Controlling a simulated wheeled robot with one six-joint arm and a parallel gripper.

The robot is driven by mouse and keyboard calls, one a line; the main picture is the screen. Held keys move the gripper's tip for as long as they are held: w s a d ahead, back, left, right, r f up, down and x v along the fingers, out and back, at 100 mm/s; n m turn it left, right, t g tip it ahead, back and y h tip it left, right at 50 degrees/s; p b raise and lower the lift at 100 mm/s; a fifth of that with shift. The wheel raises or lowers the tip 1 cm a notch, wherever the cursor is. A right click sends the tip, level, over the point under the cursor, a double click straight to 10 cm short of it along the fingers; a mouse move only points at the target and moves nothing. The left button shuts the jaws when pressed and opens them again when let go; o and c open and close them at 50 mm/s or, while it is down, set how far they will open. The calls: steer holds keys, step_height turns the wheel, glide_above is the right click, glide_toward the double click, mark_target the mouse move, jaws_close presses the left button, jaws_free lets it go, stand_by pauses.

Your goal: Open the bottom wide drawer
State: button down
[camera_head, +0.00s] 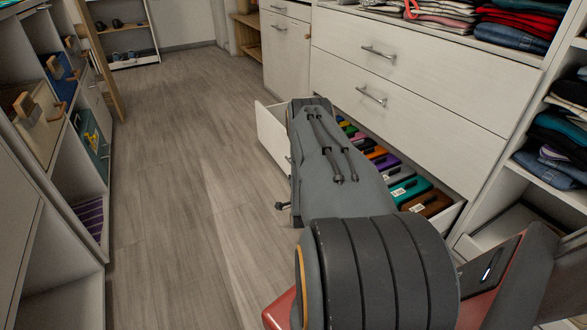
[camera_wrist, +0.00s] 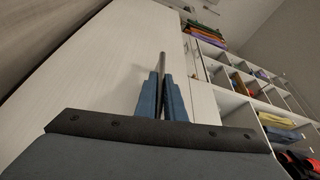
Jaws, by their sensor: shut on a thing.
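The bottom wide drawer (camera_head: 271,136) stands pulled out from the white cabinet, with several coloured items visible inside. My arm hides much of its front and middle. In the wrist view, my gripper (camera_wrist: 162,96) has its two blue fingers closed around a thin metal bar handle (camera_wrist: 162,64), beside a broad pale panel (camera_wrist: 105,70). In the head view my gripper is mostly hidden behind my arm.
Two closed wide drawers (camera_head: 415,65) sit above the open one. Folded clothes (camera_head: 515,25) lie on top and on shelves at right. A cubby shelf (camera_head: 85,160) stands at left. Wooden floor (camera_head: 185,180) between is clear.

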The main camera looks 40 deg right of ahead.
steer(key=shift+w, duration=0.1)
steer(key=c, duration=1.8)
jaws_free()
steer(key=shift+c, duration=0.2)
steer(key=p+v, duration=0.3)
steer(key=v, duration=0.4)
steer(key=shift+s+a, duration=0.3)
